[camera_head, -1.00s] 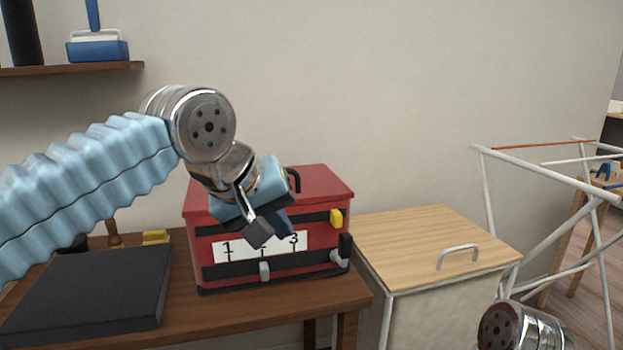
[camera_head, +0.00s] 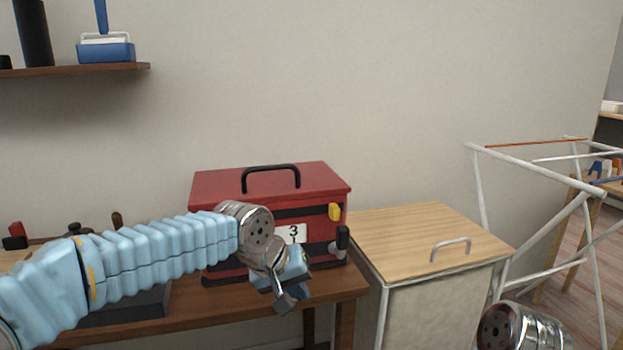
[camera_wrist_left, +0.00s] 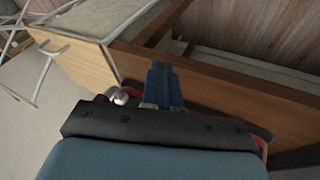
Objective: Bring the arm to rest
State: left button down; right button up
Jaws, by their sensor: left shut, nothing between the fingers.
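My left arm reaches in from the left in the head view, in a ribbed light-blue sleeve. My left gripper (camera_head: 289,301) is shut and empty. It hangs tilted downward in front of the lower right part of the red toolbox (camera_head: 318,181), above the front of the wooden desk (camera_head: 335,290). In the left wrist view its closed blue fingers (camera_wrist_left: 160,85) stand in front of the wooden desk edge.
A wood-topped cabinet (camera_head: 415,235) with a metal handle stands right of the desk. A white drying rack (camera_head: 530,165) is beyond it. A dark flat slab (camera_head: 125,308) lies under my left arm. A wall shelf (camera_head: 75,70) is at upper left. The wall above the toolbox is clear.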

pick_arm(q)
jog(key=s+a+f+g, duration=0.1)
jog(key=s+f, duration=0.1)
jog(key=f, duration=1.2)
jog(key=s+a+f+g, duration=0.1)
jog(key=a+f, duration=0.1)
jog(key=f, duration=1.2)
jog(key=s+a+f+g, duration=0.1)
jog(key=s+a+f, duration=0.1)
jog(key=s+f, duration=0.6)
jog(key=s+a+f, duration=0.3)
jog(key=s+f, duration=0.5)
jog(key=s, duration=0.2)
jog(key=shift+s+f+n+g, duration=0.2)
jog(key=shift+f+n+g, duration=0.2)
jog(key=shift+a, duration=0.1)
